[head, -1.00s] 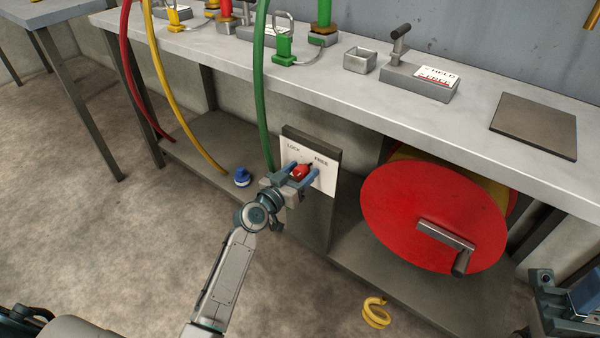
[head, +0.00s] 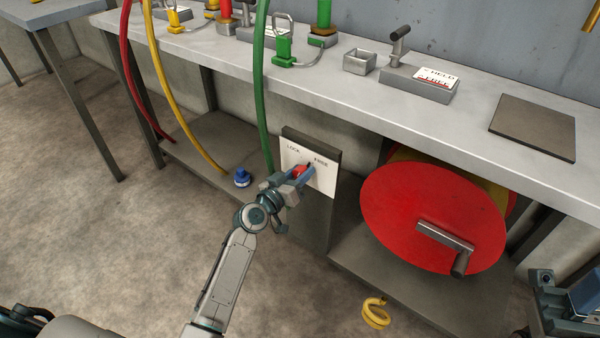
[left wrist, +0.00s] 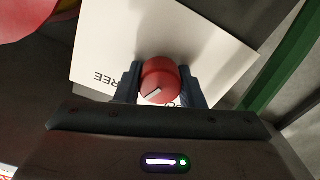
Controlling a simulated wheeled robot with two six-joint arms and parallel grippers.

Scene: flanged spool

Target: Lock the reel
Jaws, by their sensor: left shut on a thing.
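A red knob (head: 299,171) sits on a white plate (head: 322,178) marked LOCK at left and FREE at right, on a grey post below the bench. My left gripper (head: 298,173) is shut on the knob. In the left wrist view the red knob (left wrist: 159,82) shows between both fingers, with a white pointer line on its face; part of the lettering is hidden. The reel (head: 432,215), a big red disc with a grey crank handle (head: 447,243), stands right of the post. My right gripper (head: 568,305) is partly in view at the lower right edge; its fingertips cannot be made out.
The bench (head: 330,80) runs above, with a lever block (head: 420,82), a small open box (head: 360,61) and a dark flat plate (head: 534,127) on it. A green hose (head: 259,90) hangs just left of the post. A blue fitting (head: 242,177) and a yellow coil (head: 376,312) lie lower down.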

